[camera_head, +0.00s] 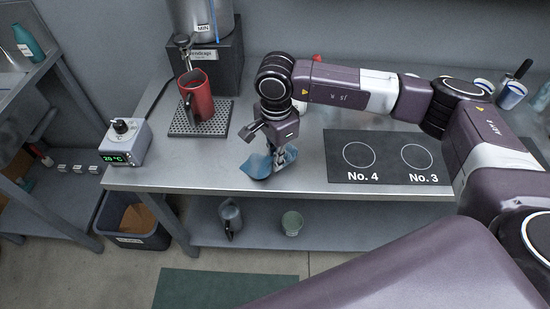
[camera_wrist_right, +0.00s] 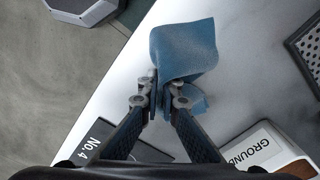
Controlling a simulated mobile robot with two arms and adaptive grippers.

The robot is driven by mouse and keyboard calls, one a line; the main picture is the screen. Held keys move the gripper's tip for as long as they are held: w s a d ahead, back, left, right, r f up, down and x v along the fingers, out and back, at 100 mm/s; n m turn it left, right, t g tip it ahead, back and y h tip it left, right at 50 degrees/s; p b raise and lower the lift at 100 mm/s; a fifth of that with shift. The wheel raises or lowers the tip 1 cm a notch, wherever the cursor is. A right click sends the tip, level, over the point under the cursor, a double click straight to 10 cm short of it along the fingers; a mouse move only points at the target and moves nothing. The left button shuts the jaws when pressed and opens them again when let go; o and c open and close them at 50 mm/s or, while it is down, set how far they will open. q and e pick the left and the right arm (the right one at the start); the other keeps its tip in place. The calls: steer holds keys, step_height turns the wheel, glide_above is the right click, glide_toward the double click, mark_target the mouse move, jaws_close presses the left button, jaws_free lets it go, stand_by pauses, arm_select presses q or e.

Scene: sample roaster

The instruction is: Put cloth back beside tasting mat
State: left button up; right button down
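A blue cloth (camera_head: 257,167) is at the front of the steel counter, left of the black tasting mat (camera_head: 337,150) marked No. 4 and No. 3. My right gripper (camera_head: 284,156) points down at the cloth. In the right wrist view the cloth (camera_wrist_right: 185,50) is pinched and bunched between the two fingertips (camera_wrist_right: 162,98), with folds on both sides. I cannot tell whether the cloth touches the counter. A corner of the mat (camera_wrist_right: 100,132) shows at the lower left of the wrist view. My left gripper is not in view.
A red pitcher (camera_head: 196,96) stands on a drip tray (camera_head: 214,127) to the left, beside a dial controller (camera_head: 127,142) reading 20 °C. The wrist view shows a labelled GROUND container (camera_wrist_right: 262,150) near the gripper. Several cups stand at the back right. A bin (camera_head: 128,222) is below left.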

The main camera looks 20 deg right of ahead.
steer(key=c, duration=1.8)
jaws_free()
steer(key=shift+o, duration=0.2)
